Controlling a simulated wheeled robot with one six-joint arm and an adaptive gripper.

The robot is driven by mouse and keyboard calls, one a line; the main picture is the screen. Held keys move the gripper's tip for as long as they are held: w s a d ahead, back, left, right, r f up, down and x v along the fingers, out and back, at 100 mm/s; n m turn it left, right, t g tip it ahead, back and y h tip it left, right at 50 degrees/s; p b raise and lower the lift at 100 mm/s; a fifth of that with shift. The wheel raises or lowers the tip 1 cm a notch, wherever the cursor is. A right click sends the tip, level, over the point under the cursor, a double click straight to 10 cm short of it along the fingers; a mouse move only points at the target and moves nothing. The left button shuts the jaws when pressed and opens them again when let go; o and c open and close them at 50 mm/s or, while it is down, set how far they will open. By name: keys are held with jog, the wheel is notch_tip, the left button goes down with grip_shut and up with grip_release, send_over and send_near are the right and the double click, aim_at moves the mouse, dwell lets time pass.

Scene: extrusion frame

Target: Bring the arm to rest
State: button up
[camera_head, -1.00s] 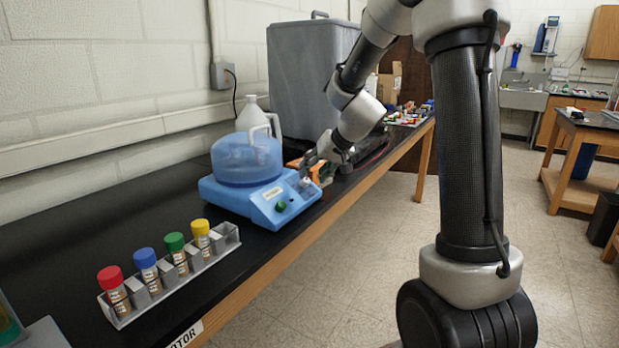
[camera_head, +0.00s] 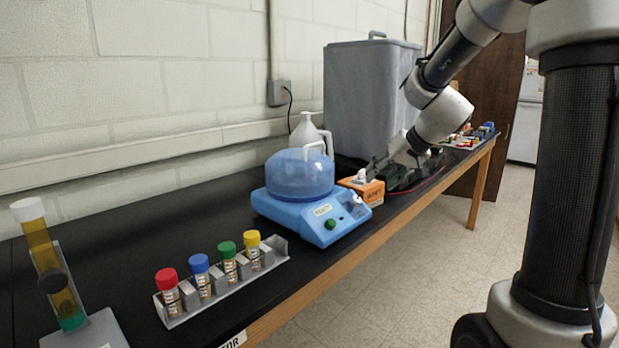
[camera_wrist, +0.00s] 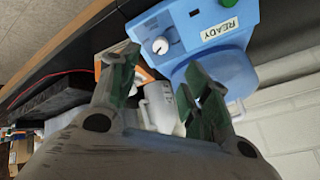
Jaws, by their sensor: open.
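My gripper (camera_wrist: 160,85) is open and empty in the wrist view, its two fingers spread with green pads. In the head view my gripper (camera_head: 392,163) is over the bench behind the blue centrifuge, near an orange box (camera_head: 366,186). The blue centrifuge (camera_head: 318,210) has a rounded translucent lid and a front panel with a green knob. In the wrist view the centrifuge (camera_wrist: 232,70) is upside down, with a label reading READY. My arm reaches in from the upper right of the head view.
A rack (camera_head: 222,287) holds tubes with red, blue, green and yellow caps. A tilted amber tube (camera_head: 45,255) stands at the left. A white jug (camera_head: 307,134) and a large grey bin (camera_head: 372,97) stand along the wall. The bench (camera_head: 110,240) is clear behind the rack.

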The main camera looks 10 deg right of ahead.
jog(key=s+d+r+n+g+h, duration=0.1)
jog(key=s+d+n+g+h, duration=0.1)
jog(key=s, duration=2.8)
jog(key=shift+s+r+g+h, duration=0.2)
jog(key=shift+r+g+h, duration=0.2)
jog(key=shift+h, duration=0.4)
